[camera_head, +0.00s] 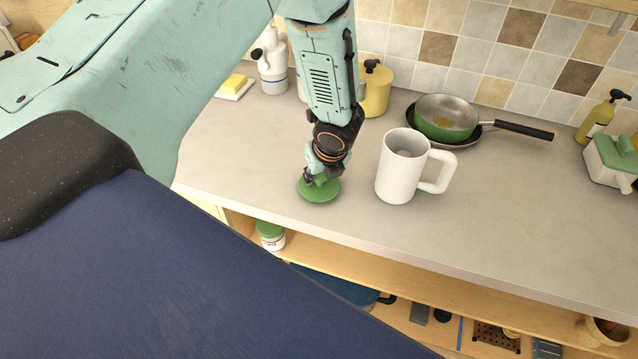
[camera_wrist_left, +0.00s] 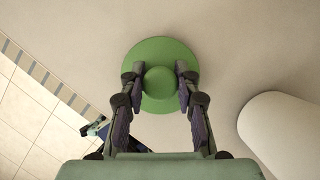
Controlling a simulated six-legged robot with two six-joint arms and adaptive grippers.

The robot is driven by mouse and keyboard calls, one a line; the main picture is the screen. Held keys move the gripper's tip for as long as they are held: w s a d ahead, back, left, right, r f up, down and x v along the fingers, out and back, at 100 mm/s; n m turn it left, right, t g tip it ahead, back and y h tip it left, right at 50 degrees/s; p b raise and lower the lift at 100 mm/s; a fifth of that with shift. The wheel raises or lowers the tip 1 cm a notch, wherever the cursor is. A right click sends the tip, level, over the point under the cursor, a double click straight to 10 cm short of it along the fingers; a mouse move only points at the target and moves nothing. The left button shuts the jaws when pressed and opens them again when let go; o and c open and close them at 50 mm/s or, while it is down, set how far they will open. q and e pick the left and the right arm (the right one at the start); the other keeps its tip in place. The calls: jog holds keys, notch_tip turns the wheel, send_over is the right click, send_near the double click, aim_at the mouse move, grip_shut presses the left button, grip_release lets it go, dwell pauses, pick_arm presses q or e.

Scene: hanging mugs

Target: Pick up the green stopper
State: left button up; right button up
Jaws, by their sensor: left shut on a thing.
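The green stopper (camera_head: 320,192) is a round green disc with a knob on top. It is at the front edge of the grey counter, left of the white mug. My left gripper (camera_head: 321,176) points down at it and is shut on its knob. In the left wrist view the stopper (camera_wrist_left: 160,52) shows its round disc, and the fingers of my left gripper (camera_wrist_left: 160,80) press the knob from both sides. I cannot tell whether the disc touches the counter. My right gripper is not in view.
A large white mug (camera_head: 398,170) stands close to the right of the stopper. A green pan (camera_head: 440,125), a yellow dispenser (camera_head: 376,90) and a white bottle (camera_head: 271,65) stand farther back. The counter's front edge is near, with an open shelf (camera_head: 400,275) below.

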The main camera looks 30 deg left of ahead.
pick_arm(q)
jog(key=shift+d, duration=0.15)
jog(key=shift+c, duration=1.3)
jog(key=shift+w, duration=0.25)
